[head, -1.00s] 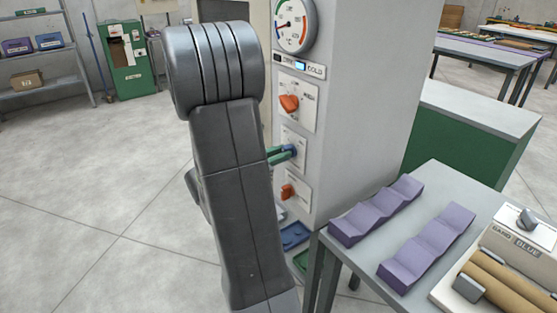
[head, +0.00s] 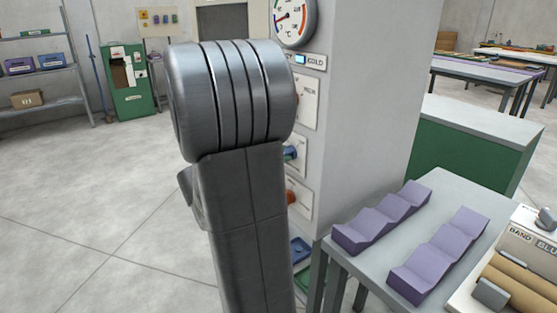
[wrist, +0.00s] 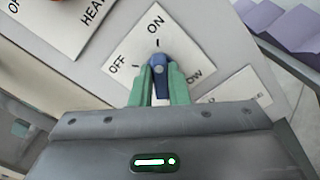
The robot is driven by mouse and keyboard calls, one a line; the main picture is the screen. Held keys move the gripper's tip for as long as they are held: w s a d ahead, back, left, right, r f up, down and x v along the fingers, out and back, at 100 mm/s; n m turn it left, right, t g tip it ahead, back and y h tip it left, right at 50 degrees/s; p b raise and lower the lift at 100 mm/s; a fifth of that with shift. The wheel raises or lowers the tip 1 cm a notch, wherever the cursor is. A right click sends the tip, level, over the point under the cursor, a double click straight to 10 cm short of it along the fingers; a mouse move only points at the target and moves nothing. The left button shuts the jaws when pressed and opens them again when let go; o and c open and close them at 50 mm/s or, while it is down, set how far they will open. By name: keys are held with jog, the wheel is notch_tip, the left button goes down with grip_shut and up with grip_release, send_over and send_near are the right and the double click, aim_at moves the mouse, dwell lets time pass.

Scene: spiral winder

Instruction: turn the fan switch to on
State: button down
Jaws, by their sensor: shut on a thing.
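In the wrist view a blue switch knob (wrist: 157,64) sits on a tilted white plate (wrist: 196,52) marked OFF and ON. A third word on the plate is partly hidden. The knob's upper end points toward the tick below ON. My gripper (wrist: 158,80) has its green fingers on both sides of the knob, shut on it. In the head view the blue knob (head: 291,153) shows at the edge of my arm, which hides my fingers. The word FAN is not readable in either view.
Above the knob on the grey column (head: 365,100) are a dial gauge (head: 295,18) and a display reading COLD (head: 307,61). A red knob (head: 290,197) is below. A table with purple wavy blocks (head: 380,218) stands close at the right. The floor at left is clear.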

jog(key=c, duration=1.4)
grip_release()
jog(key=shift+a, duration=0.1)
jog(key=v, duration=1.3)
jog(key=shift+s+a+p, duration=0.25)
jog(key=shift+s+p, duration=0.05)
jog(key=shift+p, duration=0.05)
jog(key=x, duration=1.4)
jog(key=shift+b, duration=0.35)
jog(key=shift+a, duration=0.1)
